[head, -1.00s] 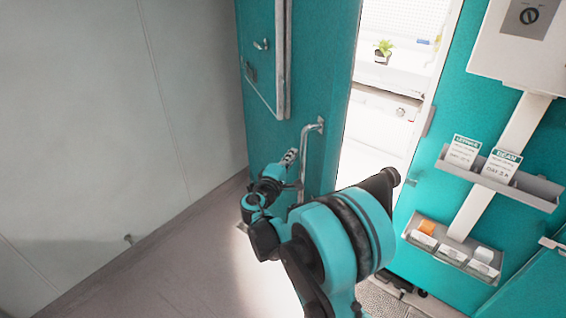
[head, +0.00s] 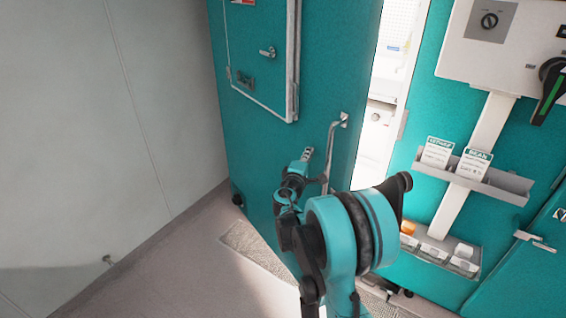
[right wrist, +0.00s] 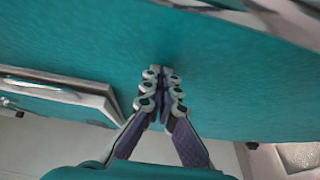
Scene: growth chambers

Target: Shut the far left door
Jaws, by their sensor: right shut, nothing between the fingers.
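The far left door (head: 245,145) is teal, with a small framed hatch in its upper part and a vertical metal bar handle (head: 331,150) near its right edge. It stands partly open, with a bright narrow gap to its right into the lit chamber (head: 388,95). My right gripper (head: 307,155) is shut and empty, at the door's face just left of the bar handle. In the right wrist view the closed fingertips (right wrist: 162,75) are against or very near the teal door face (right wrist: 230,80); I cannot tell if they touch. My left gripper is not in view.
Teal wall panels at the right carry a control box (head: 510,45), a label shelf (head: 480,180) and a lower bin tray (head: 440,250). Floor is free at lower left.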

